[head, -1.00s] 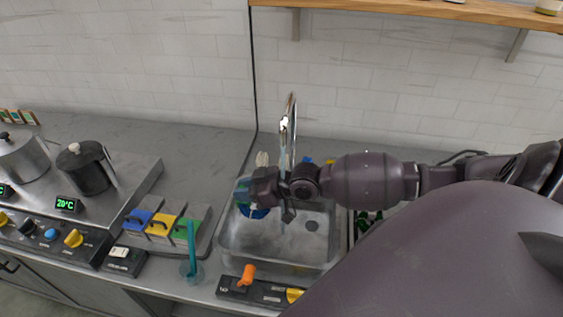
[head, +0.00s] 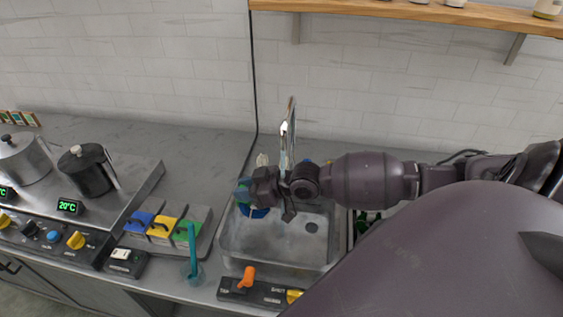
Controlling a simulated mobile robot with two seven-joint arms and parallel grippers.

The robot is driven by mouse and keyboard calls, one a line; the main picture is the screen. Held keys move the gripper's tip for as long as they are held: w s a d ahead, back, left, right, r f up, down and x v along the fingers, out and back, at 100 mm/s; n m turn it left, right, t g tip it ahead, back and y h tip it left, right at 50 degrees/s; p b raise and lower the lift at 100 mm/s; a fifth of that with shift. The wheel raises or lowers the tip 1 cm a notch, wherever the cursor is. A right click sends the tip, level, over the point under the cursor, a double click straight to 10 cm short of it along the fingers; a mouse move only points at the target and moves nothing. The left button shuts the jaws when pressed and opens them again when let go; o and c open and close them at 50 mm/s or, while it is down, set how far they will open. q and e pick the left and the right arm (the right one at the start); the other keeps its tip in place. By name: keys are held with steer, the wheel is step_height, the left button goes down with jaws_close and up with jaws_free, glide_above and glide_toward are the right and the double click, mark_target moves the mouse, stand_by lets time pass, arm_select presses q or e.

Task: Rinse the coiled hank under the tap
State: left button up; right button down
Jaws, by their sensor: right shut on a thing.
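My right gripper (head: 248,190) reaches in from the right over the left part of the metal sink (head: 300,258). It is shut on the coiled hank (head: 257,212), a blue bundle that shows just below the jaws and is mostly hidden by them. The chrome tap (head: 289,130) stands upright behind my right wrist, which covers its lower part. I cannot make out any water running. My left gripper is out of view.
A switch panel with an orange lever (head: 247,277) sits at the sink's front edge. Left of the sink are blue, yellow and green lidded boxes (head: 161,230) and a cup with a teal stick (head: 192,250). A hotplate with pots (head: 88,172) stands further left.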

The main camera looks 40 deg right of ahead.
steer(key=shift+r+p, duration=1.25)
steer(key=shift+r, duration=1.2)
steer(key=shift+a, duration=0.1)
